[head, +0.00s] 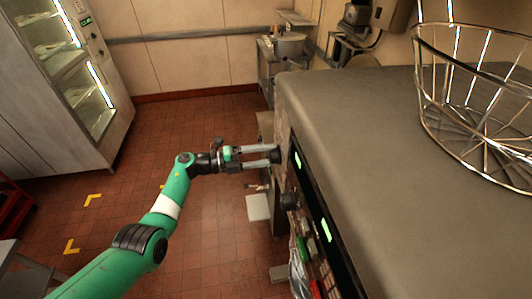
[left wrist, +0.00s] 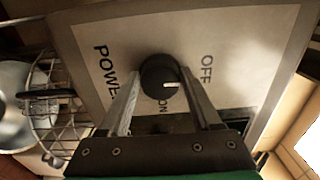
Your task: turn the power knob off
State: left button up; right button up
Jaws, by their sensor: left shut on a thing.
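The power knob (left wrist: 158,74) is a round black knob with a white mark on a pale panel (left wrist: 235,45) in the left wrist view. The panel reads POWER to its left, OFF to its right, and ON below it, partly hidden. The white mark sits at the knob's lower right, on the side near ON. My left gripper (left wrist: 162,82) is shut on the knob, one finger on each side. In the head view my left gripper (head: 274,154) reaches the front of the grey-topped machine (head: 370,110) from the left. My right gripper is not in view.
Another black knob (head: 289,201), green and red buttons and lit displays line the machine's front, nearer than my gripper. A wire basket (head: 440,125) stands on the machine's top. A tall lit cabinet (head: 60,80) is at the left. The tiled floor between is open.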

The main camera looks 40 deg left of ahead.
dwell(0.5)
pick_arm(q)
jog(key=o, duration=1.4)
jog(key=shift+c, duration=0.2)
jog(key=b+v, duration=0.1)
jog(key=v, duration=1)
jog(key=shift+s+a, duration=0.15)
jog(key=shift+s, duration=0.15)
